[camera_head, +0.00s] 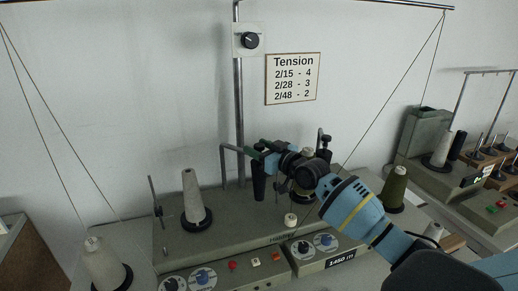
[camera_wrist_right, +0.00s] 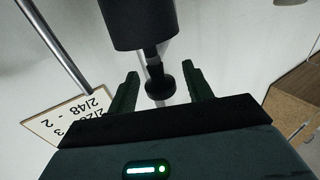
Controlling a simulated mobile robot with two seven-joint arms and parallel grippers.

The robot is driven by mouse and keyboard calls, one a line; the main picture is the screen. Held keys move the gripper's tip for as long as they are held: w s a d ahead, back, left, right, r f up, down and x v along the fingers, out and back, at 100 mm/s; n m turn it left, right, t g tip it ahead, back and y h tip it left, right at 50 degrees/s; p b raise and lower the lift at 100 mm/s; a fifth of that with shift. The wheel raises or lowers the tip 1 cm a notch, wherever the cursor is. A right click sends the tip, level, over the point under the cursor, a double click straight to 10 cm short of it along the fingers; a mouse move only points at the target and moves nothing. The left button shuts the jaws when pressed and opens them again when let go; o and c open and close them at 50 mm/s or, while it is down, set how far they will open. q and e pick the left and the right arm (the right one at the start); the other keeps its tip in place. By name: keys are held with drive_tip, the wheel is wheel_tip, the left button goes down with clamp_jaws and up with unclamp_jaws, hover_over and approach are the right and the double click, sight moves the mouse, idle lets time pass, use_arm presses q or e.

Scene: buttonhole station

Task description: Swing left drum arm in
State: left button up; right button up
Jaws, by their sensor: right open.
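The left drum arm is a grey bent rod (camera_head: 223,165) that rises from the grey winder and runs right to a black drum (camera_head: 259,184). My right gripper (camera_head: 262,152) comes in from the right, at the top of this drum. In the right wrist view the black drum (camera_wrist_right: 137,22) is close, with a narrow neck and a round black knob (camera_wrist_right: 159,82). The open green fingers (camera_wrist_right: 160,74) stand on either side of the knob, with gaps visible on both sides. Another black drum (camera_head: 325,148) is partly hidden behind my right arm. My left gripper is not in view.
A cream cone (camera_head: 194,196) stands on the winder left of the drum, and an olive cone (camera_head: 396,187) stands to the right. A vertical pole (camera_head: 239,100) rises behind the drum. Threads slope down from the top bar. A tension sign (camera_head: 292,79) hangs on the wall.

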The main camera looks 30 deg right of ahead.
drive_tip(key=shift+c, duration=0.2)
clamp_jaws()
idle(0.3)
